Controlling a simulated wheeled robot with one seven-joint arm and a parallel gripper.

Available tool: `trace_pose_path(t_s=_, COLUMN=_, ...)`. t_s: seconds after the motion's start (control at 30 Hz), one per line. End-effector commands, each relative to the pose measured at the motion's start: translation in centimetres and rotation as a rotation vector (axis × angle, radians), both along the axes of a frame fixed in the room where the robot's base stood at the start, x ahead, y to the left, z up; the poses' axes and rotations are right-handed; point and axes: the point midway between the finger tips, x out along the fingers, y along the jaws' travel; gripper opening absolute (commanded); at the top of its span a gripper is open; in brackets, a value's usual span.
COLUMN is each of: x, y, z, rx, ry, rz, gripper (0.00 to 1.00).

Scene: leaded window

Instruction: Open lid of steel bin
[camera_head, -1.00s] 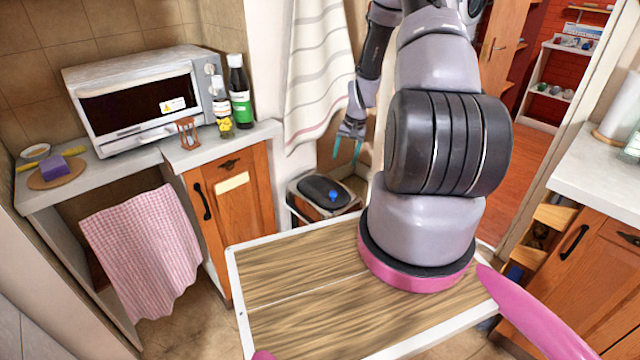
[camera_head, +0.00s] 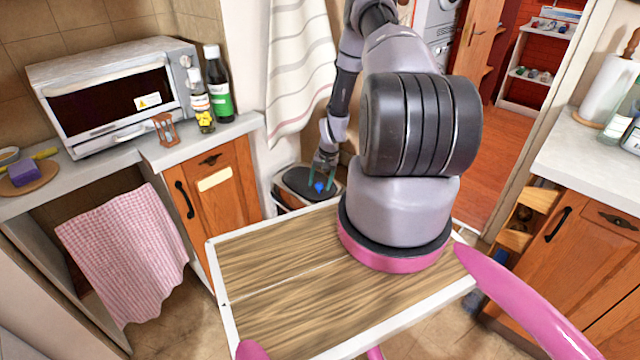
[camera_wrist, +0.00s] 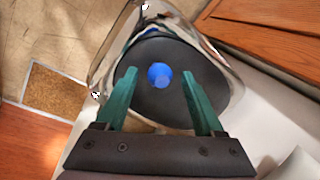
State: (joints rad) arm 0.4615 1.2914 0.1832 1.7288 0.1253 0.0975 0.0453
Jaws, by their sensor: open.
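The steel bin (camera_wrist: 103,72) stands on the floor against the wall. It has a shiny metal rim, and its dark lid (camera_head: 298,180) appears closed. A blue knob (camera_wrist: 159,75) sits on the lid and also shows in the head view (camera_head: 319,187). My gripper (camera_wrist: 160,84) is open above the lid, its teal fingers on either side of the knob in the wrist view. I cannot tell whether the fingers touch the knob or lid. In the head view my gripper (camera_head: 324,180) is small and partly overlaps the bin.
A wooden cabinet (camera_head: 222,190) stands left of the bin, with a toaster oven (camera_head: 115,95) and bottles on its counter. My wood-topped base lies in front of the bin. Floor shows at the right doorway.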

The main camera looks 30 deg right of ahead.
Motion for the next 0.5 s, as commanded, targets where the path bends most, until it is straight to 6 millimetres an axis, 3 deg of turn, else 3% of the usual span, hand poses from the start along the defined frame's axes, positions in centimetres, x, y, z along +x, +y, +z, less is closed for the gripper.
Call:
trace_pose_path(t_s=0.33, x=0.05, y=0.05, z=-0.41, rx=0.000, ry=0.000, rz=0.000, gripper=0.70)
trace_pose_path(t_s=0.5, x=0.05, y=0.05, z=-0.40, rx=0.000, ry=0.000, rz=0.000, gripper=0.05)
